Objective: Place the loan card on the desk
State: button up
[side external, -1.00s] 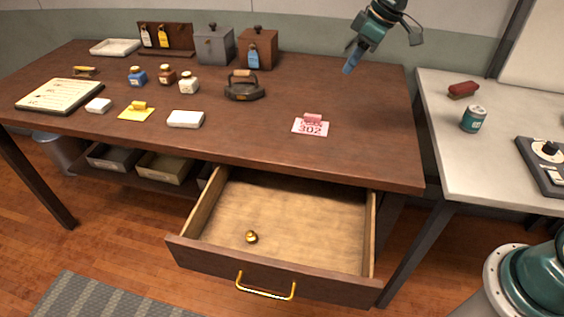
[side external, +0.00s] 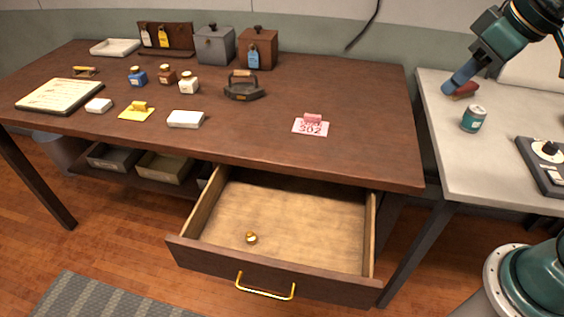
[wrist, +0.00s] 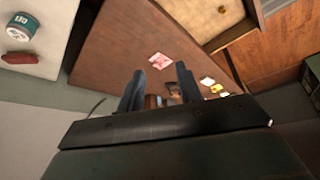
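A pink card marked 302 (side external: 311,129), with a small pink block on its back edge, lies flat on the right part of the brown desk (side external: 350,95). It also shows in the wrist view (wrist: 163,60). A yellow card (side external: 136,114) with a yellow block lies farther left on the desk. I cannot tell by label which is the loan card. My gripper (side external: 455,85) is in the air at the right, by the side table's left edge, away from both cards. In the wrist view its two blue fingers (wrist: 160,85) stand apart with nothing held.
The desk drawer (side external: 285,225) is pulled out, with a brass knob-like piece (side external: 251,238) inside. A flat iron (side external: 243,88), bottles and boxes stand on the desk. The white side table (side external: 490,160) holds a red object (side external: 466,90) and a teal can (side external: 473,119). The desk's right part is mostly clear.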

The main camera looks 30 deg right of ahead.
jog(key=s+f+m, duration=0.2)
jog(key=s+f, duration=0.1)
jog(key=s, duration=0.7)
jog(key=shift+d+f+h, duration=0.25)
jog(key=shift+d+h, duration=0.05)
jog(key=shift+d, duration=0.15)
jog(key=shift+w, duration=0.15)
jog(key=shift+c, duration=0.3)
